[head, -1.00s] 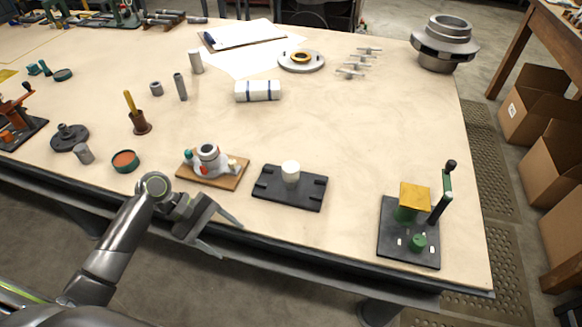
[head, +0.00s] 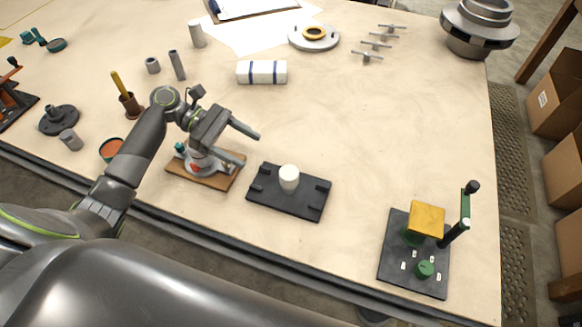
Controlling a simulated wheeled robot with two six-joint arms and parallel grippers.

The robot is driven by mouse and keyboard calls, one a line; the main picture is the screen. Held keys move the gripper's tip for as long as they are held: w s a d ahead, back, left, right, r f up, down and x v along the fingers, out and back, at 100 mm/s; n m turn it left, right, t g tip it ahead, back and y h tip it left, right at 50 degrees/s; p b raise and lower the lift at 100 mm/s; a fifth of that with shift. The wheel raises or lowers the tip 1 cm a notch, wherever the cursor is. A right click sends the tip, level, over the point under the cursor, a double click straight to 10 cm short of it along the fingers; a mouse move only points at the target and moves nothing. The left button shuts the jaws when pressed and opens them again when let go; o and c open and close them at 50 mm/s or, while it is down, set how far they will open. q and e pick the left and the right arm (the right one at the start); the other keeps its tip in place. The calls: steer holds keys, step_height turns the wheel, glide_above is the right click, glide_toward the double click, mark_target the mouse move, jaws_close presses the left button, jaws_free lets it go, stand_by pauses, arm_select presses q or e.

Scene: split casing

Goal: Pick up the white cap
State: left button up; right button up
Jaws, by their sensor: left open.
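The white cap (head: 289,177) is a small pale cylinder standing upright on a black plate (head: 300,207) with raised blocks near its edges. My left gripper (head: 251,147) is open and empty, up and left of the cap, with its fingers pointing right. In the picture it covers part of a wooden board (head: 190,178) with a grey and white fitting on it. A clear gap shows between the fingertips and the cap. My right gripper is not in view.
A black fixture (head: 408,282) with a yellow block, a green knob and an upright lever stands at the right. A white bundle with blue bands (head: 262,72) lies behind the cap. The table is clear between the cap and the bundle.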

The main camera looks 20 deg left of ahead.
mark_target(285, 173)
arm_select(q)
steer(key=x, duration=0.5)
steer(key=shift+s+d+p, duration=0.2)
steer(key=shift+d+p, duration=0.15)
steer(key=x, duration=0.3)
steer(key=shift+d+f, duration=0.2)
steer(key=shift+d, duration=0.1)
steer(key=shift+d+f+p, duration=0.1)
steer(key=shift+d+p, duration=0.1)
steer(key=shift+p, duration=0.1)
steer(key=p+x, duration=0.1)
steer(key=x, duration=0.3)
steer(key=shift+s+d, duration=0.15)
steer(key=shift+s, duration=0.05)
steer(key=shift+d+f, duration=0.2)
steer(key=shift+d, duration=0.05)
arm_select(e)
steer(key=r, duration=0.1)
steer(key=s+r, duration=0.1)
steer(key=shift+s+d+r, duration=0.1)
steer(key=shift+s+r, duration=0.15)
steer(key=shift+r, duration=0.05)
arm_select(q)
steer(key=shift+a, duration=0.1)
steer(key=shift+c, duration=0.4)
steer(key=c, duration=1)
